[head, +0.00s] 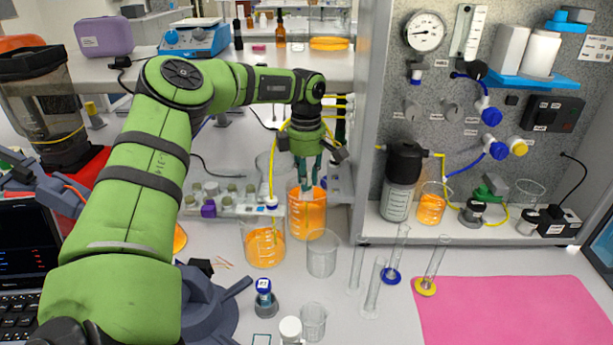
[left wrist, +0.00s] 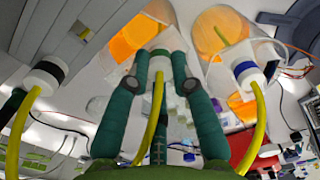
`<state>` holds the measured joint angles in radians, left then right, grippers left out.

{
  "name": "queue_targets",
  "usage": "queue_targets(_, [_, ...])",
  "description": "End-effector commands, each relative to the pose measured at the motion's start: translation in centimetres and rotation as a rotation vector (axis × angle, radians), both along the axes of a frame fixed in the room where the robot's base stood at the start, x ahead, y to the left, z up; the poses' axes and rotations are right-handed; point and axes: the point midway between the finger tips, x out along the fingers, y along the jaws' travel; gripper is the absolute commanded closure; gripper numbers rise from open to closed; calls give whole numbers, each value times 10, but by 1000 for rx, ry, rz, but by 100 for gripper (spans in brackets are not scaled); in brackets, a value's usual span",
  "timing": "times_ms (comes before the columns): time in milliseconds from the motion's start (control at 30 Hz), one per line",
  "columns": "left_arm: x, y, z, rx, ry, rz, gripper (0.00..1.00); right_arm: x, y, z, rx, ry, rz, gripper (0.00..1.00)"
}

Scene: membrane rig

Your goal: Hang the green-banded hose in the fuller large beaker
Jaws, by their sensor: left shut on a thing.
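My left gripper (head: 308,190) points down at the mouth of the back large beaker (head: 307,219), its fingertips near the rim. In the left wrist view my left gripper (left wrist: 159,62) is shut on a yellow hose (left wrist: 152,125) at its pale collar; a greenish tint shows there, but the band is mostly hidden. I cannot tell how far the hose end reaches into the beaker. The back beaker looks fuller of orange liquid than the front large beaker (head: 264,248). A blue-banded hose (head: 271,203) hangs in the front one. My right gripper is out of view.
A dark-banded hose (left wrist: 45,75) is left in the wrist view. An empty beaker (head: 321,253) stands in front, with glass cylinders (head: 373,290) to its right. A tube rack (head: 222,200) is behind left. The rig panel (head: 370,130) rises at right.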

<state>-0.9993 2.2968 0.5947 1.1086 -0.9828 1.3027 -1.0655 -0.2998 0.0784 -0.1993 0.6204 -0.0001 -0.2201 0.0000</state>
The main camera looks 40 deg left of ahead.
Motion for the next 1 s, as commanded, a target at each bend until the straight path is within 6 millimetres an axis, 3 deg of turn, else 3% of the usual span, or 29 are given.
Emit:
queue_targets(667, [0,0,-4,1,0,0,100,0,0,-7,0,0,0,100])
queue_targets(700, [0,0,-4,1,0,0,72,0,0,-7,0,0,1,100])
queue_targets(767, [0,0,-4,1,0,0,49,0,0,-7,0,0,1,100])
queue_targets(1000, [0,0,-4,0,0,0,49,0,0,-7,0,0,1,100])
